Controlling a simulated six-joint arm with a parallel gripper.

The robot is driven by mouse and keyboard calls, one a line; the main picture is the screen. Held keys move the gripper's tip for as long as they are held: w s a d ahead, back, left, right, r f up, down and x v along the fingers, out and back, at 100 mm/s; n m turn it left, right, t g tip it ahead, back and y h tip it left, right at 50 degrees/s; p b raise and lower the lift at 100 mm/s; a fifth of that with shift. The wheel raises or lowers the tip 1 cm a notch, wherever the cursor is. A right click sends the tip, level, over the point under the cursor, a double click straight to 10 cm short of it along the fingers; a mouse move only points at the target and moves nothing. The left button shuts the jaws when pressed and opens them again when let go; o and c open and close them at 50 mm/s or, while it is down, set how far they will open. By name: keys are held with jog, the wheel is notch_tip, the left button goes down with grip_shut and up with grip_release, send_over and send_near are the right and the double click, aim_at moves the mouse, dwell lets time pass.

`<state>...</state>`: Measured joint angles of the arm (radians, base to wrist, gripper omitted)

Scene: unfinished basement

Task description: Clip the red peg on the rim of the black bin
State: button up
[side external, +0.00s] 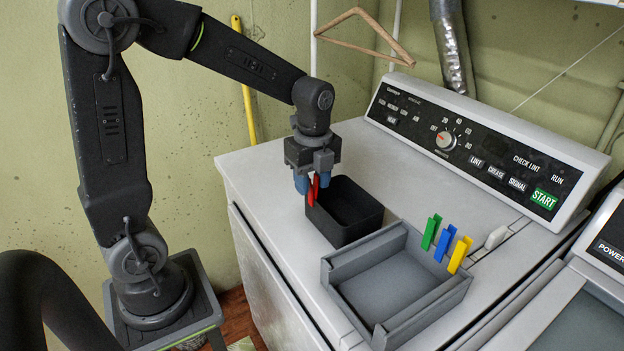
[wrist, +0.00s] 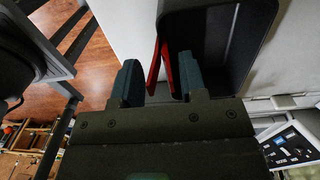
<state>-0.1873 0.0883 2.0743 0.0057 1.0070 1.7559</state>
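The black bin (side external: 365,229) stands open-topped on the white machine; its wall also shows in the wrist view (wrist: 208,12). The red peg (side external: 311,194) is at the bin's left rim. In the wrist view the red peg (wrist: 153,68) shows two red legs, spread near my gripper and coming together at the bin's edge. My gripper (side external: 312,182) points down over that rim, with one blue finger on each side of the peg. In the wrist view the fingers (wrist: 161,82) appear to touch both legs. Whether the jaws straddle the wall is hidden.
A grey tray (side external: 408,322) sits just right of the bin. Green (side external: 431,232), blue (side external: 445,243) and yellow (side external: 460,255) pegs stand on its far wall. The machine's control panel (side external: 470,140) rises behind. The white top left of and behind the bin is clear.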

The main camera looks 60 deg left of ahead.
jog(key=shift+o, duration=0.2)
notch_tip(320, 180, up, 14)
jog(key=s+d+f+n+t, duration=0.2)
jog(key=s+n, duration=0.4)
jog(key=n, duration=0.3)
jog(key=s+d+f+n+t, duration=0.3)
jog(key=s+d+n+t, duration=0.1)
jog(key=s+n, duration=0.3)
jog(key=shift+s+d+f+n, duration=0.2)
jog(key=shift+f+n, duration=0.15)
jog(key=shift+n, duration=0.65)
